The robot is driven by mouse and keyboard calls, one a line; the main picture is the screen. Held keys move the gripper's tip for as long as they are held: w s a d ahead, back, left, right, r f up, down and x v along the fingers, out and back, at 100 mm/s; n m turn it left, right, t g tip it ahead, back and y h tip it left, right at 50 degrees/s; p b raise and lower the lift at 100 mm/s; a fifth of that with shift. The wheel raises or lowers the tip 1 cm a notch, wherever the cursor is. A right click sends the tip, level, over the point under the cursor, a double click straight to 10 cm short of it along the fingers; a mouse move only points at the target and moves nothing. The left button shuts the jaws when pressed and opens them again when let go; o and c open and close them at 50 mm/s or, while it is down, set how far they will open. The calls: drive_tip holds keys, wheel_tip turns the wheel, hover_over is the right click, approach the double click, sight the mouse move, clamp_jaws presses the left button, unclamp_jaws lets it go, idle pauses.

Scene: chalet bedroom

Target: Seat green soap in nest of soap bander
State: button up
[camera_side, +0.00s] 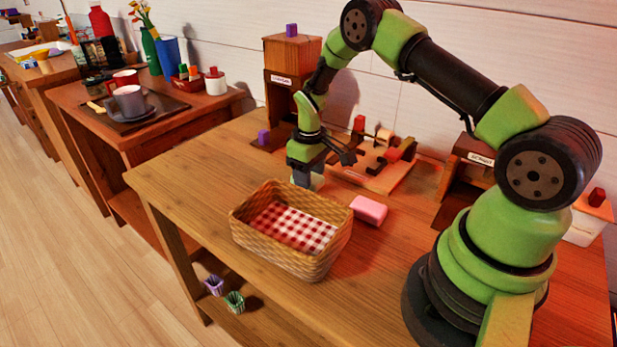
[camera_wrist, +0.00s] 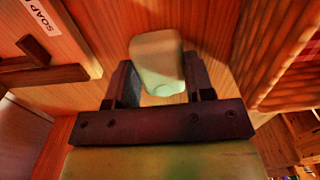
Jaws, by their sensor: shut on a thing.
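The green soap (camera_wrist: 157,62), a pale rounded block, sits between my gripper's two fingers in the wrist view. In the side view my gripper (camera_side: 307,180) points down just behind the basket, with a little of the pale soap (camera_side: 318,182) showing at its tips. My gripper is shut on the soap; whether the soap touches the table is hard to tell. The soap bander (camera_side: 378,178), a wooden device with red and pale blocks, stands right of and behind my gripper. Its labelled edge (camera_wrist: 40,15) shows at upper left in the wrist view. Its nest cannot be made out.
A wicker basket (camera_side: 318,266) with a red-checked lining stands close in front of my gripper. A pink soap (camera_side: 369,209) lies right of the basket. Wooden dispensers stand at the back left (camera_side: 283,92) and right (camera_side: 462,165). The table's front left is clear.

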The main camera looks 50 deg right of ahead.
wheel_tip(320, 180, up, 8)
drive_tip(key=shift+f, duration=0.1)
drive_tip(key=d+r, duration=0.2)
drive_tip(key=d, duration=0.1)
hover_over(367, 164)
drive_tip(key=shift+m, duration=0.4)
wheel_tip(367, 164, down, 4)
drive_tip(key=shift+a+f, duration=0.1)
drive_tip(key=shift+f, duration=2.2)
drive_tip(key=shift+f, duration=0.2)
